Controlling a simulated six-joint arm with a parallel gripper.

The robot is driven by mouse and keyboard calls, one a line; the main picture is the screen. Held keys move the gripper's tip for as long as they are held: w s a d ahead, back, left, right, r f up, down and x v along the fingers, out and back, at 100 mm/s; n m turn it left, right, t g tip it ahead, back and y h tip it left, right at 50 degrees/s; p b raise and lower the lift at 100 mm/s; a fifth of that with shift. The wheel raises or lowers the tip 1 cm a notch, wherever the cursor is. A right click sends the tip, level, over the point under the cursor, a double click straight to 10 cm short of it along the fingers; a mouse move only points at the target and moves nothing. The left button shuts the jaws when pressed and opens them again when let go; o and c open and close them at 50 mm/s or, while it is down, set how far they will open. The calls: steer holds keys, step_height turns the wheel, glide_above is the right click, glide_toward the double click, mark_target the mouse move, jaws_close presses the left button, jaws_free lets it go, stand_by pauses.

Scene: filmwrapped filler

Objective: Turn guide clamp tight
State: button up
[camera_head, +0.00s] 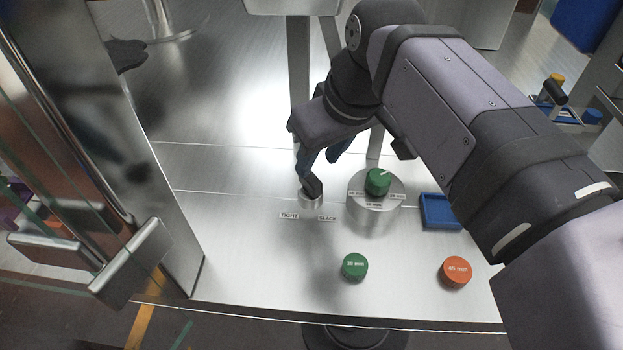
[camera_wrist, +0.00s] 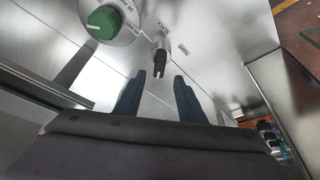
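The guide clamp is a black lever knob (camera_head: 313,188) on a small round metal base, behind the TIGHT label (camera_head: 289,216) and SLACK label (camera_head: 327,218). In the wrist view the knob (camera_wrist: 161,62) stands just ahead of my fingertips, roughly in line with the gap between them. Its bar is slanted in the head view; I cannot tell which label it points to. My gripper (camera_head: 319,168) is open and empty, with two dark blue fingers apart close behind and above the knob. It also shows in the wrist view (camera_wrist: 160,77). I cannot tell whether either finger touches the knob.
A green dial (camera_head: 378,182) on a metal disc stands right of the clamp, close to my gripper. A blue tray (camera_head: 440,212) lies farther right. A green 38 mm disc (camera_head: 355,266) and an orange 45 mm disc (camera_head: 456,271) lie in front. A metal post (camera_head: 299,65) rises behind.

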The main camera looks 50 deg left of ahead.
mark_target(311, 177)
steer(key=shift+x, duration=3.6)
steer(key=shift+d, duration=0.1)
jaws_close()
